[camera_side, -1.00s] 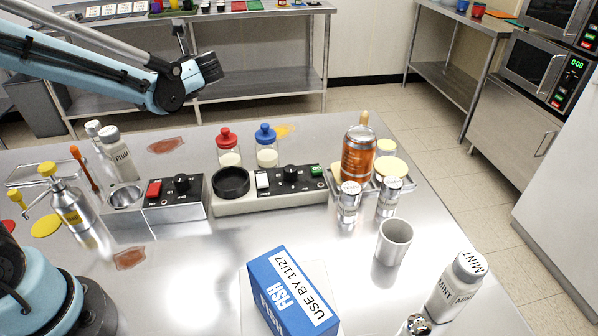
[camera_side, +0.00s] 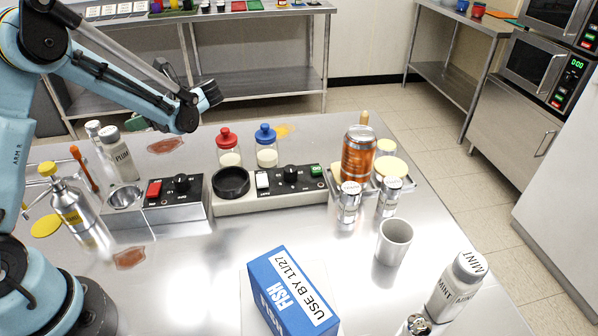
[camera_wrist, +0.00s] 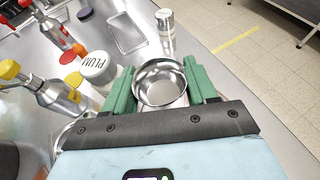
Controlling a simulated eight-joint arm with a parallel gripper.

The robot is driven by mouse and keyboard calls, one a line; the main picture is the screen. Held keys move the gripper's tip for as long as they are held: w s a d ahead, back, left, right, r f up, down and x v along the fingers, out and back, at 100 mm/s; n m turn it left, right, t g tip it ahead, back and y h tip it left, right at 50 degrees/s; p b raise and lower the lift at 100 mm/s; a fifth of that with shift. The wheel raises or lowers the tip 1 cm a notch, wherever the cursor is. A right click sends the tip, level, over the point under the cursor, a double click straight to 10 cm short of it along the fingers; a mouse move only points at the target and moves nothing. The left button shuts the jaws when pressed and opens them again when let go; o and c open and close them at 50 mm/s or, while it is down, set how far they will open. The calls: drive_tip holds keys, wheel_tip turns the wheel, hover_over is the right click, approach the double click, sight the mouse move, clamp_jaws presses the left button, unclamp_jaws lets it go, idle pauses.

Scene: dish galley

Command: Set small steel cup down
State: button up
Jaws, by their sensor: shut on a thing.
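A small steel cup (camera_wrist: 160,84) is between the two green fingers of my gripper (camera_wrist: 162,90) in the wrist view. I look down into its open, round mouth, and it seems empty. The fingers press on it from both sides. In the side view my gripper (camera_side: 208,95) is in the air above the back left of the steel table; the cup cannot be made out there. A grey-white cup (camera_side: 393,242) stands apart at the table's front right.
A PLUM canister (camera_side: 120,155), a yellow-capped bottle (camera_side: 70,203) and a red-switched unit (camera_side: 176,196) stand on the left. Red-lidded (camera_side: 228,148) and blue-lidded (camera_side: 266,146) jars stand mid-table. A blue FISH box (camera_side: 292,293) is in front. Some tabletop left of the box is bare.

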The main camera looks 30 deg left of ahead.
drive_tip(key=x, duration=0.4)
drive_tip(key=f+x, duration=0.1)
drive_tip(key=x, duration=0.3)
drive_tip(key=w+x, duration=0.1)
drive_tip(key=x, duration=0.4)
drive_tip(key=shift+d+f, duration=0.2)
drive_tip(key=shift+f, duration=0.05)
drive_tip(key=shift+a+f, duration=0.1)
drive_tip(key=shift+f, duration=1.8)
drive_tip(key=shift+f, duration=0.15)
drive_tip(key=o, duration=1)
